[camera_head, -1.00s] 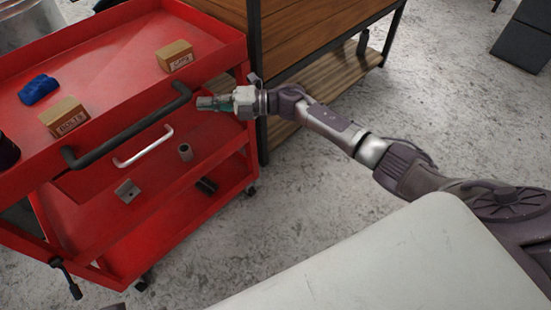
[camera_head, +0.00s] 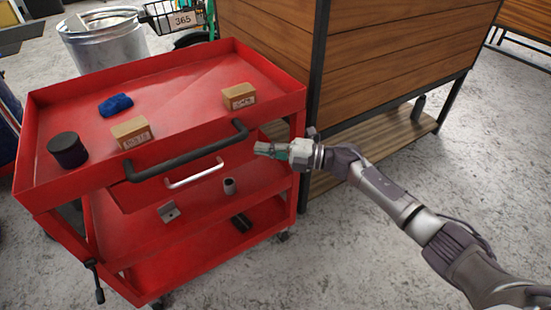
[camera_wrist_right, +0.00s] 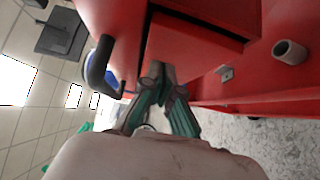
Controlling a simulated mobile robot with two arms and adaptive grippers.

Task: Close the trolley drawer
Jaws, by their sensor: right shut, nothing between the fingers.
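The red trolley (camera_head: 60,195) stands at left in the head view. Its drawer (camera_head: 135,197), with a silver bar handle (camera_head: 194,174), sits below the black push handle (camera_head: 188,156). In the right wrist view the drawer (camera_wrist_right: 195,42) juts out from the trolley body; how far is hard to tell. My right gripper (camera_head: 262,149) is shut and empty, just right of the push handle's right end. In the wrist view its green-sided fingertips (camera_wrist_right: 160,80) are close to the drawer's edge; contact cannot be told. My left gripper is not in view.
A slatted wooden cabinet (camera_head: 390,50) stands close to the trolley's right. A metal bin (camera_head: 105,42) is behind. The concrete floor in front is clear.

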